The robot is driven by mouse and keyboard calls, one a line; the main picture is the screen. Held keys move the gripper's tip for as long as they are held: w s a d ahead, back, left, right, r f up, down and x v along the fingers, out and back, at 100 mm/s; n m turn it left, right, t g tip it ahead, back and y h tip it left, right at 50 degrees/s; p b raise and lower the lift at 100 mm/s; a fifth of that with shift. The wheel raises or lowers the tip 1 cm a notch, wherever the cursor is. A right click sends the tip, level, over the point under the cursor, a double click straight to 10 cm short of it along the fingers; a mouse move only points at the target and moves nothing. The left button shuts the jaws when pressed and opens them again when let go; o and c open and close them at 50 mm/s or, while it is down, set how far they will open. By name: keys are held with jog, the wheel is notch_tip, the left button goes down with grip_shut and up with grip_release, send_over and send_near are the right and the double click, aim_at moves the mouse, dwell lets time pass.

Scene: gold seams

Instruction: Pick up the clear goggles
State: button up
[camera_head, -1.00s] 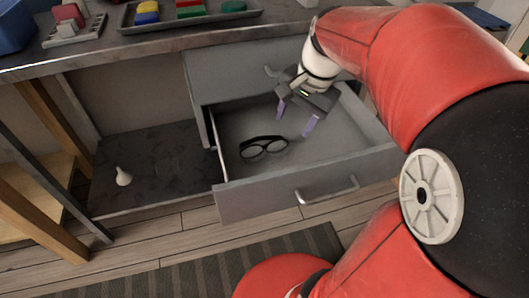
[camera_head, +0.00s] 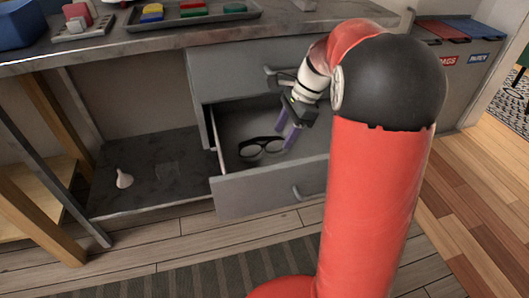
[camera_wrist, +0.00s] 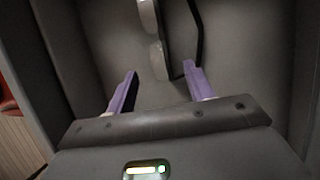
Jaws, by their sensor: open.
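The clear goggles (camera_head: 262,147), with a black frame and pale clear lenses, lie on the floor of the open grey drawer (camera_head: 243,191). In the wrist view part of the goggles (camera_wrist: 158,58) shows at the top, with a lens and a dark temple arm, just beyond the fingertips. My gripper (camera_head: 287,131) has purple fingers that are apart and empty. It points down into the drawer, to the right of the goggles in the head view. In the wrist view my gripper (camera_wrist: 160,76) has its right fingertip close to the dark temple arm; I cannot tell whether they touch.
The drawer's walls surround the goggles, with the handled front nearest the camera. The worktop (camera_head: 130,51) above holds a tray (camera_head: 205,20) of coloured blocks. A small white object (camera_head: 124,179) stands on the low shelf (camera_head: 160,187) at left.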

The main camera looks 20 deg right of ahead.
aim_at(266, 144)
jog(key=a, duration=0.3)
jog(key=shift+a, duration=0.15)
jog(key=b+x, duration=0.1)
jog(key=x, duration=0.4)
jog(key=shift+a, duration=0.25)
jog(key=shift+c, duration=0.4)
jog(key=c, duration=1)
